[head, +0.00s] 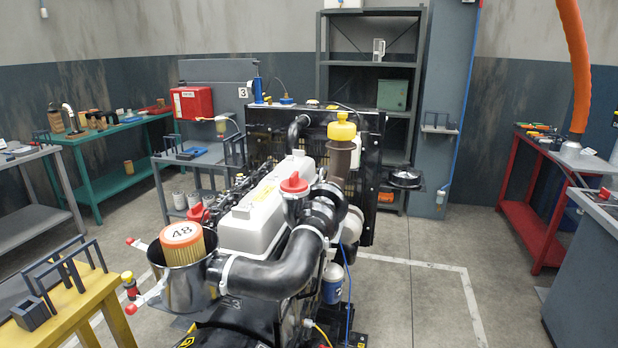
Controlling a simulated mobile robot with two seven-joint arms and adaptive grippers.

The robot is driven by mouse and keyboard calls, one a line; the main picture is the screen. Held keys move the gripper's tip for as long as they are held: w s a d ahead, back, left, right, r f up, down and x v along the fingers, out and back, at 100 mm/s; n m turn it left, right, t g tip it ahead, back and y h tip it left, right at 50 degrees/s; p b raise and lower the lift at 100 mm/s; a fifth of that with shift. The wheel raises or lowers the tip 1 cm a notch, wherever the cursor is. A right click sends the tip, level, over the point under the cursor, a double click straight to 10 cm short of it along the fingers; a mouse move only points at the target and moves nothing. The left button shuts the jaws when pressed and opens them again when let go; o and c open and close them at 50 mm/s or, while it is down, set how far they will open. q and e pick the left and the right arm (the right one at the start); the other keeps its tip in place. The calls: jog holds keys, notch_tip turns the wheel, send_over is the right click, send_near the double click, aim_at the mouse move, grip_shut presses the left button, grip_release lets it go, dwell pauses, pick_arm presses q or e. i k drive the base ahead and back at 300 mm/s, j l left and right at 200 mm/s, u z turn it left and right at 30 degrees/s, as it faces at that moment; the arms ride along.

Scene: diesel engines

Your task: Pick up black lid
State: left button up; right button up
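A round black disc-like part (405,177), which looks like the black lid, rests flat on a small dark support to the right of the engine's radiator. It is small in the view, so its details are hard to tell. The diesel engine (262,212) stands in the middle. At its front left, an orange filter marked 48 (183,243) sits in an open-topped metal housing (190,285). Neither of my grippers is in view.
A yellow table (78,312) with grey racks stands at the lower left. A red workbench (527,224) and a grey cabinet (590,270) stand at the right. An orange hose (575,60) hangs above the bench. The floor (425,290) right of the engine is clear.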

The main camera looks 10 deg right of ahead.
aim_at(404, 176)
jog(key=l+u, duration=0.35)
jog(key=l, duration=0.6)
jog(key=i+l+u, duration=0.15)
jog(key=l, duration=0.3)
jog(key=i+l+u, duration=0.15)
jog(key=l, duration=0.35)
jog(key=i+l+u, duration=0.2)
jog(key=l, duration=0.45)
jog(key=i+l+u, duration=0.2)
jog(key=l, duration=0.5)
jog(key=l+u, duration=0.2)
jog(key=l, duration=0.5)
jog(key=i+l+u, duration=0.1)
jog(key=l+u, duration=0.15)
jog(key=l, duration=0.5)
